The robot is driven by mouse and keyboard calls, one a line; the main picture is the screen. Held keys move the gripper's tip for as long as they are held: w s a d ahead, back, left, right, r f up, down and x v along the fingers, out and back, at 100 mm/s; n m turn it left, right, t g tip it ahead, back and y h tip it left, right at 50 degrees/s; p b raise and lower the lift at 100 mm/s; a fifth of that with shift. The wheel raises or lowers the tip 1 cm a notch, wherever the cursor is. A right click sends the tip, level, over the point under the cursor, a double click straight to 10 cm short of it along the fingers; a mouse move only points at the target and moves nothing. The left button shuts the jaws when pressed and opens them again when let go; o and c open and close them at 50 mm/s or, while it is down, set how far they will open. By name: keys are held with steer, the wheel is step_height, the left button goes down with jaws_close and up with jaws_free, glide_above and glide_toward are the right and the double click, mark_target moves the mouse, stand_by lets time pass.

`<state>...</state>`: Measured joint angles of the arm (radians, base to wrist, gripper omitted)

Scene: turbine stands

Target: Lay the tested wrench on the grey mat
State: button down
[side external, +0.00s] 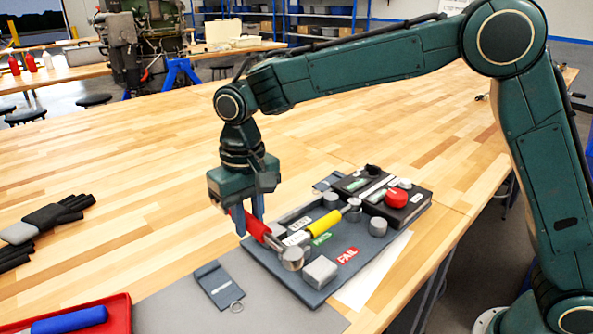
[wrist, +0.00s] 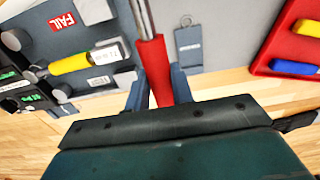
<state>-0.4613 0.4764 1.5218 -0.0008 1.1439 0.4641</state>
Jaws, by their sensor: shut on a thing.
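My gripper (side external: 249,228) is shut on the red handle of a wrench (side external: 259,228), over the left edge of the dark test board (side external: 262,262). In the wrist view the red wrench (wrist: 155,70) runs between the fingers, its metal shaft leaving the top of the picture. Its head end is near a round metal post (side external: 291,258); I cannot tell whether they touch. The grey mat (side external: 170,307) lies left of the board at the front, with a dark tag (side external: 218,284) on it. A yellow-handled wrench (side external: 325,222) lies on the board; it also shows in the wrist view (wrist: 70,64).
A red tray (side external: 122,312) with a blue-handled tool (side external: 76,320) stands at the front left; the wrist view also shows a yellow handle (wrist: 306,34) there. A black tester box (side external: 383,196) with a red knob adjoins the board. Black gloves (side external: 55,217) lie at left.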

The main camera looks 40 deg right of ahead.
glide_above(256, 281)
step_height(256, 281, down, 5)
steer(key=shift+f, duration=0.15)
steer(key=shift+f, duration=4.25)
